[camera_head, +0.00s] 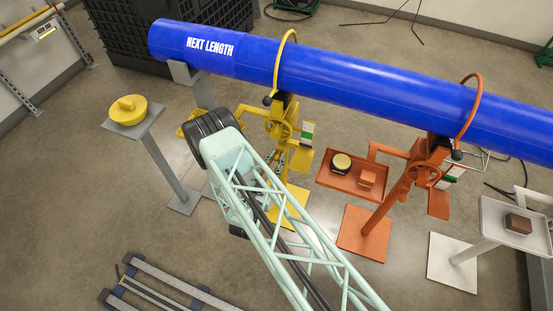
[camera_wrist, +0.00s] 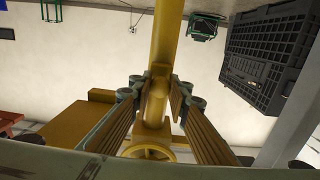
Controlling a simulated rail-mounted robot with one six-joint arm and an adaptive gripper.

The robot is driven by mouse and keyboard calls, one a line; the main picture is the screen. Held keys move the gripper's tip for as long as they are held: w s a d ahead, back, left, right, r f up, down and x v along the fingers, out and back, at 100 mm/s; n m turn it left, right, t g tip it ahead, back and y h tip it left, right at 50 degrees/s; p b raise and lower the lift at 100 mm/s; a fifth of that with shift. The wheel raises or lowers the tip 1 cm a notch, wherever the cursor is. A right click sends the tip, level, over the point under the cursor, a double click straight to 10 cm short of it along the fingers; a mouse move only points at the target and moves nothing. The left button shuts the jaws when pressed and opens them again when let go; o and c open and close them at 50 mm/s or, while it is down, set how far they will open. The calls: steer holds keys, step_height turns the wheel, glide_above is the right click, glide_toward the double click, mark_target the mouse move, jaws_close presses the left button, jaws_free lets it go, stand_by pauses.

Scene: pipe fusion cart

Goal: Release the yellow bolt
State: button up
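The yellow stand (camera_head: 283,125) holds a yellow hoop (camera_head: 280,60) around the blue pipe (camera_head: 350,85). Which part is the yellow bolt I cannot tell for sure. In the wrist view, my gripper (camera_wrist: 160,92) has its two fingers on either side of an upright yellow part (camera_wrist: 153,102) of the stand. The fingers stand apart, with the yellow part between their tips; whether they press on it I cannot tell. A yellow handwheel (camera_wrist: 148,152) shows below and between the fingers. In the head view my wrist hides the gripper.
An orange stand (camera_head: 398,185) with an orange tray (camera_head: 352,182) is to the right. A grey pedestal (camera_head: 150,122) bears a yellow cap (camera_head: 128,109) at left. A black crate (camera_wrist: 268,58) is at upper right in the wrist view. Rails lie on the floor at lower left.

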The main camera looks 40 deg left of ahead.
mark_target(275, 160)
jaws_close()
steer(key=shift+v, duration=1.4)
steer(key=shift+d, duration=0.1)
steer(key=o, duration=0.8)
jaws_free()
steer(key=shift+s, duration=0.1)
steer(key=shift+o, duration=0.2)
steer(key=shift+s, duration=0.1)
steer(key=v, duration=1.1)
steer(key=shift+s, duration=0.35)
